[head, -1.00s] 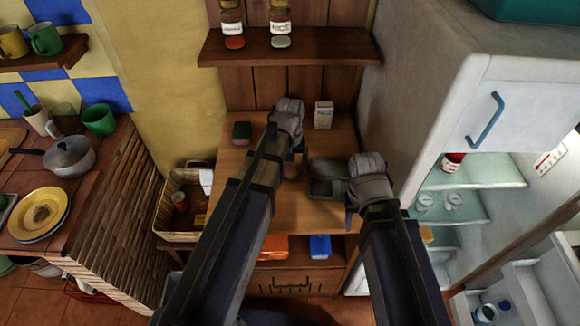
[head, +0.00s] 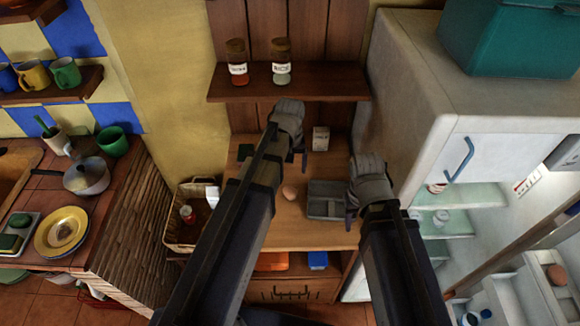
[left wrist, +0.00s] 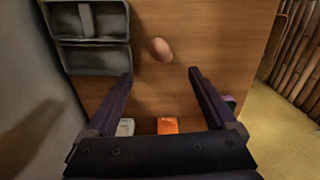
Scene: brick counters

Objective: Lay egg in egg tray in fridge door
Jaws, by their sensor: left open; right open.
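A brown egg (head: 289,192) lies on the wooden table, left of a grey compartment tray (head: 328,211). My left gripper (head: 298,153) is open and empty above the table; its fingers are partly hidden by the wrist. In the left wrist view, the egg (left wrist: 159,49) is beyond and roughly between the open fingertips (left wrist: 160,74), untouched. My right gripper (head: 352,205) is open at the grey tray's right side. The fridge (head: 420,90) stands open on the right. Its door (head: 510,300) has white shelves at the lower right, one with a brown rounded thing; I cannot make out an egg tray.
A small white box (head: 320,139) and a dark green block (head: 245,152) stand at the table's back. A shelf with two jars (head: 290,84) hangs above. A wicker basket (head: 180,235) is left of the table. The table's front left is clear.

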